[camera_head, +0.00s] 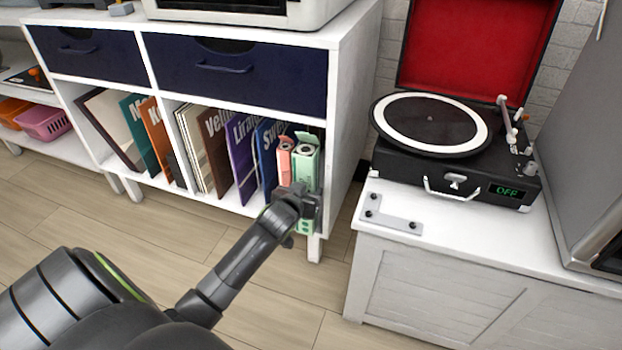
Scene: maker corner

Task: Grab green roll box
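The green roll box (306,165) stands upright at the right end of the lower compartment of the white shelf unit. A pale green part of it also shows below my gripper. My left gripper (309,207) is at the front of the green box, overlapping its middle. The fingers are small and dark here, and I cannot tell whether they are open or closed on the box. A pink-red roll box (284,162) stands close on the left of the green one. My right gripper is not in view.
Several record sleeves (240,155) fill the compartment to the left. The shelf's right side wall (345,130) is close beside the green box. A record player (450,150) and a flat metal bracket (392,219) sit on the white cabinet (450,250) at right.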

